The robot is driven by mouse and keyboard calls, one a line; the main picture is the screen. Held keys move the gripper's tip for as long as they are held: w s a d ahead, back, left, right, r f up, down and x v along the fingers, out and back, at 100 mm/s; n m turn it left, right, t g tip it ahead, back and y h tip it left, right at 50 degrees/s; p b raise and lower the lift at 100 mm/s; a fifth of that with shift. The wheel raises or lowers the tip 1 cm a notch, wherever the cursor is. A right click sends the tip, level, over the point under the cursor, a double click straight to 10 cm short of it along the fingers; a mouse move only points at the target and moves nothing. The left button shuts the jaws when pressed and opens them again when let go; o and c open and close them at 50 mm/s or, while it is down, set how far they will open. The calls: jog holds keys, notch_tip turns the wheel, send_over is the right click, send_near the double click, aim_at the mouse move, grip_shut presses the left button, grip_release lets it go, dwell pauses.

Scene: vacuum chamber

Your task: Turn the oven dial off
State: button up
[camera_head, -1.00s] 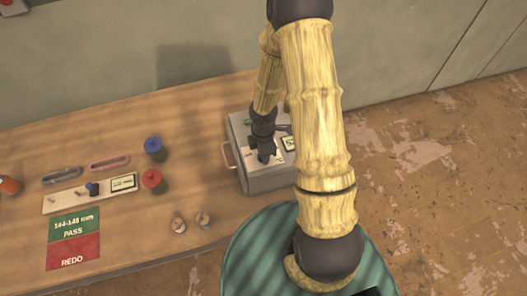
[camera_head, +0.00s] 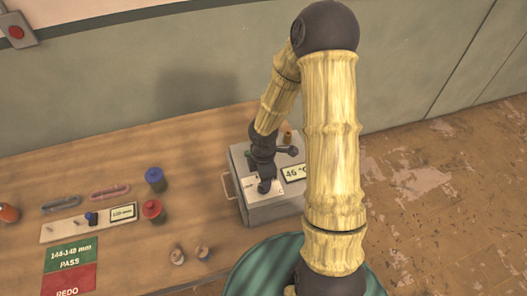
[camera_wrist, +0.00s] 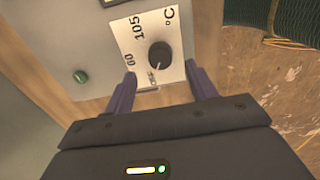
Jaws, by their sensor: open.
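The oven is a grey box (camera_head: 272,212) on the table, with a white dial plate and a lit display (camera_head: 295,172) that seems to read 45 or 46 °C. In the wrist view, the black round dial (camera_wrist: 160,55) sits on a white plate (camera_wrist: 137,35) marked 60, 105 and °C. A light pointer line shows on its lower part. My gripper (camera_wrist: 161,82) is open, with its two dark fingers on either side of the plate's lower part. The dial appears between and just beyond the fingertips; contact cannot be told. In the head view my gripper (camera_head: 264,186) hides the dial.
A green knob (camera_wrist: 81,76) is left of the plate. Left on the table are a blue-topped jar (camera_head: 155,178), a red-topped jar (camera_head: 153,210), a gauge board (camera_head: 70,228) and a PASS/REDO card (camera_head: 70,255). A side handle (camera_head: 229,186) sticks out from the oven.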

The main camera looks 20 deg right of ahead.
notch_tip(320, 180, up, 12)
jog(key=p, duration=0.1)
dwell(0.6)
jog(key=s+m+t+b, duration=0.1)
jog(key=s+m+b, duration=0.2)
jog(key=m, duration=0.6)
jog(key=s+f+m+t+b, duration=0.1)
jog(key=s+m+b, duration=0.3)
jog(key=m, duration=0.5)
jog(key=shift+s+f+t+b, duration=0.15)
jog(key=shift+s+t+b, duration=0.15)
jog(key=shift+s, duration=0.2)
jog(key=shift+c, duration=0.5)
